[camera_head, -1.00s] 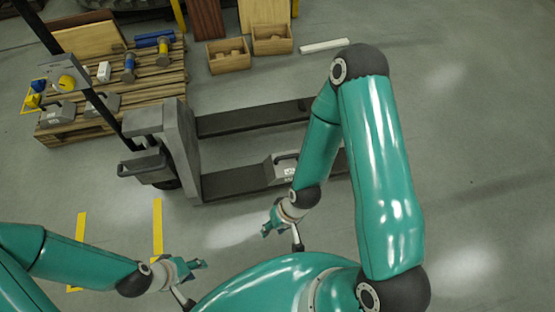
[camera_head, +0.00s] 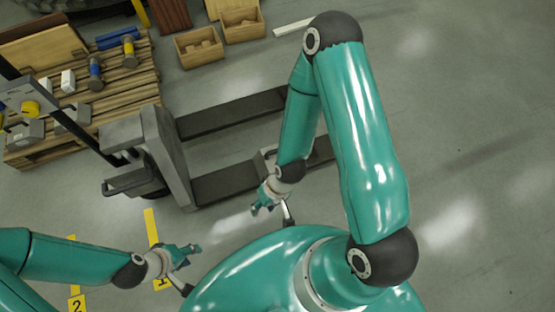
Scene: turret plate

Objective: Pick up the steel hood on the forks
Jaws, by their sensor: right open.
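The steel hood (camera_head: 262,162) is a grey box with a handle, resting on the near fork (camera_head: 226,182) of the pallet truck. Only its left part shows in the head view; my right arm hides the rest. My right gripper (camera_head: 272,211) is open and empty. In the picture it is just below the hood, apart from it. My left gripper (camera_head: 190,268) has its fingers spread and nothing between them.
The pallet truck's grey body (camera_head: 168,150) stands left of the forks. A wooden pallet (camera_head: 130,98) with hammers and grey blocks is at upper left. Two wooden boxes (camera_head: 199,47) are behind. Yellow floor marks (camera_head: 151,228) lie near my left gripper. Floor at right is clear.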

